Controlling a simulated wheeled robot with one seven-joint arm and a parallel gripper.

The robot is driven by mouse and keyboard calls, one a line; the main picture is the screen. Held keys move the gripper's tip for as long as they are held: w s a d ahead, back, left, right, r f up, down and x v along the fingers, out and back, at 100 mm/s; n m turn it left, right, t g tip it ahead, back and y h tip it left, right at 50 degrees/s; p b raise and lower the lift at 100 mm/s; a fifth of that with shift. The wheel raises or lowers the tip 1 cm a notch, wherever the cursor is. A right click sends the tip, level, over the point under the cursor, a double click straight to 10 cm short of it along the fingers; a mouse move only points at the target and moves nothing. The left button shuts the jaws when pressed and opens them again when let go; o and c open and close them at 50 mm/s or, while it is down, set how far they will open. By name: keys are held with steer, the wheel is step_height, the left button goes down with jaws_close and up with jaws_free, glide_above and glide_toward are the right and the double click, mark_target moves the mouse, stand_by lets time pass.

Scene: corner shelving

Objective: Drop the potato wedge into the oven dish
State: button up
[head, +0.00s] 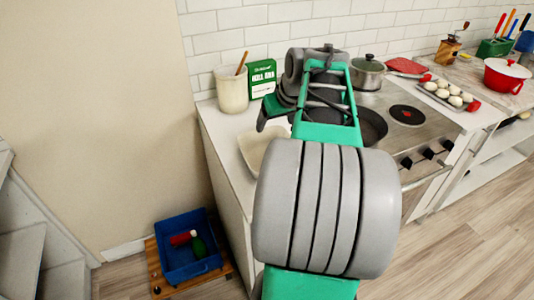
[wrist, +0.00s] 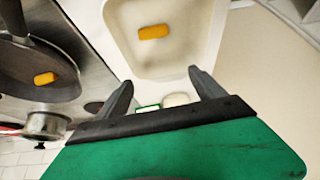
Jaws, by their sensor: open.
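The oven dish is a pale, square-sided dish (wrist: 205,30) in the wrist view, and its pale edge also shows in the head view (head: 251,152), partly hidden by my arm. One orange-yellow potato wedge (wrist: 154,32) lies inside the dish on its bottom. Another similar wedge (wrist: 45,78) lies in the dark frying pan (wrist: 25,62). My gripper (wrist: 160,77) is open, with its two fingers apart and nothing between them. In the wrist view the dish lies beyond the fingertips, and the wedge in it is apart from them.
A steel pot (head: 367,74) stands on the stove behind the frying pan (head: 372,125). A white crock (head: 231,92) and a green box (head: 262,77) stand at the back of the counter.

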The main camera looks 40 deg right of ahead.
steer(key=d+v, duration=0.1)
steer(key=v, duration=0.5)
steer(key=shift+s+a+r, duration=0.15)
steer(key=shift+a+r, duration=0.15)
steer(key=shift+a, duration=0.25)
steer(key=w+a+f+y, duration=0.1)
steer(key=w+a+f, duration=0.15)
steer(key=a, duration=0.75)
steer(key=s+a+f+n+g, duration=0.1)
steer(key=s+a+f, duration=0.1)
steer(key=a+f, duration=0.2)
steer(key=s+a+f+n, duration=0.1)
steer(key=s+a+f, duration=0.2)
steer(key=a, duration=0.6)
steer(key=s+a+f+n+g, duration=0.1)
steer(key=s+a+f, duration=0.2)
steer(key=a+f, duration=0.2)
steer(key=shift+s+a+f+g+y+p, duration=0.3)
steer(key=shift+a+f+p, duration=0.1)
steer(key=shift+a, duration=0.65)
